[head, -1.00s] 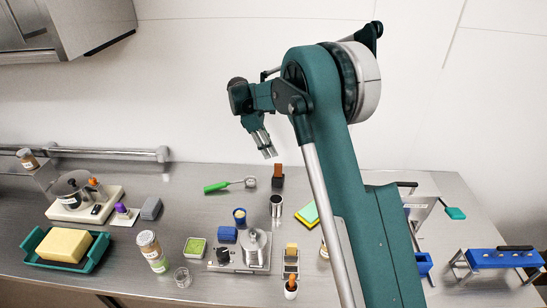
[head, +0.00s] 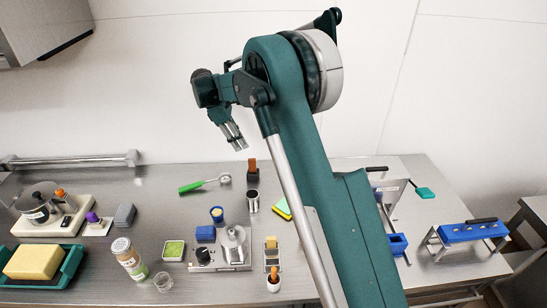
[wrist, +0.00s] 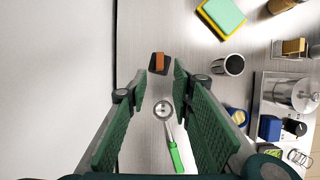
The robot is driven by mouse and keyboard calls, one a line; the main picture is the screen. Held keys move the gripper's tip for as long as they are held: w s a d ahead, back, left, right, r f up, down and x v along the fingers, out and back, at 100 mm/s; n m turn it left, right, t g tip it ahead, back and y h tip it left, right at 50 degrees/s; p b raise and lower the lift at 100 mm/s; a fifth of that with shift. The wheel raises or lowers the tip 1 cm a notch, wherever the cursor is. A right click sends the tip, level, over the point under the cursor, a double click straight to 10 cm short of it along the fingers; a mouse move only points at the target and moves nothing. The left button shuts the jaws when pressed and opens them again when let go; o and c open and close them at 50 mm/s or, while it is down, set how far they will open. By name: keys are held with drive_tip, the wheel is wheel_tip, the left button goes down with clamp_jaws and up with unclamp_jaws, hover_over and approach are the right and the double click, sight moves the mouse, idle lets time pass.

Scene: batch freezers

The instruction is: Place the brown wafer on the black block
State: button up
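A brown upright piece (head: 252,164), which looks like the brown wafer, stands on or in a small black block (head: 253,177) at the back of the counter. In the wrist view, the brown piece (wrist: 160,62) and the black block (wrist: 152,69) show just beyond the fingertips. I cannot tell how the piece is seated. A tan slab (head: 271,242) sits in a grey holder nearer the front. My gripper (head: 239,143) is high above the counter, pointing down. In the wrist view, my gripper (wrist: 160,85) has its green fingers wide apart with nothing held between them.
A green-handled scoop (head: 204,184) lies left of the block. A metal cup (head: 253,201) and a green-and-yellow sponge (head: 283,208) are in front of it. A metal pot (head: 233,245) stands nearer the front. A blue rack (head: 467,231) stands far right. Counter beside the scoop is clear.

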drive_tip(key=s+d+r+m+t+y, duration=0.3)
drive_tip(key=s+d+r+m, duration=0.5)
drive_tip(key=s+d+r, duration=1.2)
drive_tip(key=s+d+m+t+y, duration=0.15)
drive_tip(key=s+d+m, duration=0.35)
drive_tip(key=s, duration=1.1)
drive_tip(key=s+d+f+m+t, duration=0.1)
drive_tip(key=s+d+f+m, duration=0.1)
drive_tip(key=s, duration=0.5)
drive_tip(key=s+d+f+m+t, duration=0.1)
drive_tip(key=s+d+f+m, duration=0.2)
drive_tip(key=s+f, duration=0.2)
drive_tip(key=s, duration=0.3)
drive_tip(key=shift+t, duration=0.35)
